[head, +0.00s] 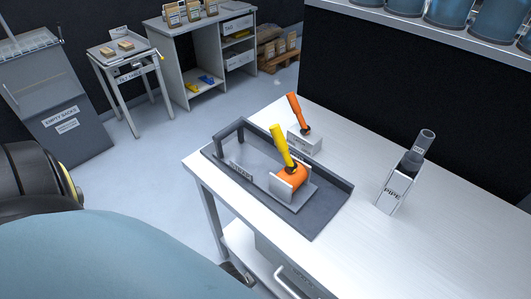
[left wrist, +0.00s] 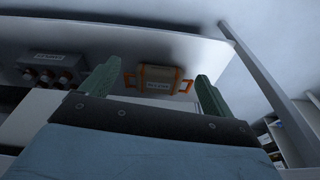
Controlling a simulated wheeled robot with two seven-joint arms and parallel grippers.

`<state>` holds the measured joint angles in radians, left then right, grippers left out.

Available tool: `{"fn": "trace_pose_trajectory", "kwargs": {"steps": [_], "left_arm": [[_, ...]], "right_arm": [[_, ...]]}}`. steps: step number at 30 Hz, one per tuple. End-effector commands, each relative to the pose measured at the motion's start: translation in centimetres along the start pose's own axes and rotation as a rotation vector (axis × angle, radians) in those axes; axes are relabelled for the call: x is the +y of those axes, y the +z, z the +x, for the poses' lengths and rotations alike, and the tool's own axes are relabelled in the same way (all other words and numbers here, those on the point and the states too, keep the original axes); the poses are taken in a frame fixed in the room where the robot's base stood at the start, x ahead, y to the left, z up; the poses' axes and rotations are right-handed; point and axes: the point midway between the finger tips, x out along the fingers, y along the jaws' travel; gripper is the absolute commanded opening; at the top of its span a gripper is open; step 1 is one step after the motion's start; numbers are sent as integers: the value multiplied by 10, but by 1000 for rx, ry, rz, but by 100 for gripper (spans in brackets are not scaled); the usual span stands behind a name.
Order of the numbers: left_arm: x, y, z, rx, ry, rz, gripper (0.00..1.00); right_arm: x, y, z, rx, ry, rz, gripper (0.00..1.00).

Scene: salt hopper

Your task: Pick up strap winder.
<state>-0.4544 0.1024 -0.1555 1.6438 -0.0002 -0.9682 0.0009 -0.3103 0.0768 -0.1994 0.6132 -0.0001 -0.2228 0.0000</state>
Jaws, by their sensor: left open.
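In the head view, an orange drum with a black hub (head: 291,178) sits in a grey bracket on a dark tray (head: 322,222). A yellow handle (head: 280,143) rises from it, tilted. Behind it, an orange-handled tool (head: 297,110) stands in a white block (head: 306,141). I cannot tell for sure which is the strap winder; small labels there are unreadable. My left gripper (left wrist: 157,70) is open and empty in the left wrist view, its green fingers apart. Its fingertips do not show in the head view. My right gripper is not in view.
The white table (head: 440,245) has free room on its right. A labelled pipe holder (head: 391,191) stands there. In the left wrist view, a labelled box with orange handles (left wrist: 158,80) appears between the fingers, distance unclear. A grey unit with knobs (left wrist: 55,67) is left of it.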

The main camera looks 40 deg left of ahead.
Motion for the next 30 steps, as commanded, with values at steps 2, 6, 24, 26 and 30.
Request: {"fn": "trace_pose_trajectory", "kwargs": {"steps": [2,6,24,26,30], "left_arm": [[-3,-18,-33,24,-8,-7,88],[-25,-48,-84,100,-68,-59,88],[-130,-171,-178,915,-15,-348,88],[-129,-176,-182,946,46,-345,88],[-125,-180,-188,973,141,-338,88]], "right_arm": [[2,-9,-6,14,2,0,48],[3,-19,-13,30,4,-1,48],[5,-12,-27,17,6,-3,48],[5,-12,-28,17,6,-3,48],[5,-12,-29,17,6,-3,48]]}}
